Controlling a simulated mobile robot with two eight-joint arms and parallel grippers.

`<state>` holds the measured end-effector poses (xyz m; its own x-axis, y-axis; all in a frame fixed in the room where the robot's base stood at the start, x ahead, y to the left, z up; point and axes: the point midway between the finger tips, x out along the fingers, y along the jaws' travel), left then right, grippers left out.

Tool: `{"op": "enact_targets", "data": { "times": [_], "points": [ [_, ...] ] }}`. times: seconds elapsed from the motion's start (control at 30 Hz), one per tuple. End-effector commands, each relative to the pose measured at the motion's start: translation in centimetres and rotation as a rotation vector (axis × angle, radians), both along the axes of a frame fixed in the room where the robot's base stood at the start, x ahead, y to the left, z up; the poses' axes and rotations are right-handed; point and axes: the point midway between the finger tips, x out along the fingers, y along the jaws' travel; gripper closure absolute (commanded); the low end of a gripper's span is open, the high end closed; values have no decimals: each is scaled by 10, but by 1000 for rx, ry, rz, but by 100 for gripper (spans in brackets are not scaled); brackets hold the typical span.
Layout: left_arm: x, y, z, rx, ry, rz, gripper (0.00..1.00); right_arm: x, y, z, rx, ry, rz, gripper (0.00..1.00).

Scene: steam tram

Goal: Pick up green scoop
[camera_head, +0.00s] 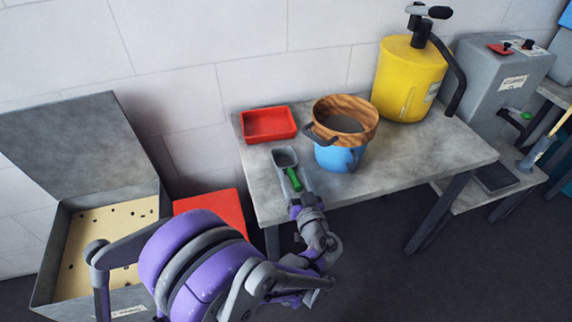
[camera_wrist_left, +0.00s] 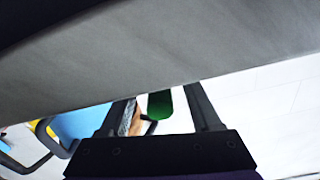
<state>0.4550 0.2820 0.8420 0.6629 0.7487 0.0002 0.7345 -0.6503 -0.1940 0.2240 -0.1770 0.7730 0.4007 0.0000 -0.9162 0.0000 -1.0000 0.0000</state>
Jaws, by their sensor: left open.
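The green scoop has a grey pan and a green handle (camera_head: 294,178). It lies on the grey table (camera_head: 420,156) near the front edge, with its pan toward the wall. My left gripper (camera_head: 296,184) reaches in from the front, with its fingers at the handle. In the left wrist view the green handle (camera_wrist_left: 160,105) shows between the two fingers, which are apart and open. I cannot tell whether either finger touches it. My right gripper is not in view.
A blue bucket with a wooden rim (camera_head: 342,122) stands close right of the scoop. A red tray (camera_head: 268,124) is behind it. A yellow canister (camera_head: 408,82) stands at the back right. An open grey box (camera_head: 54,250) and a red box (camera_head: 212,206) are at left.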

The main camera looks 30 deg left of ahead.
Motion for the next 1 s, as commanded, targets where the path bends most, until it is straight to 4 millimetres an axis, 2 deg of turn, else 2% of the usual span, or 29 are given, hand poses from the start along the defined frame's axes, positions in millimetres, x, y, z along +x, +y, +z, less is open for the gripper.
{"op": "enact_targets", "data": {
  "times": [0.03, 0.07, 0.37, 0.8, 1.0],
  "points": [
    [0, 0, 0, 0, 0, 0, 40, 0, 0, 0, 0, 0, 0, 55],
    [0, 0, 0, 0, 0, 0, 45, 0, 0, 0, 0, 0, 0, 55],
    [0, 0, 0, 0, 0, 0, 99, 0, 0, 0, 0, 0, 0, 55],
    [0, 0, 0, 0, 0, 0, 100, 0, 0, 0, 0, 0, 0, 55],
    [0, -1, 11, 1, -1, 0, 100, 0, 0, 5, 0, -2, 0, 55]
  ]
}}
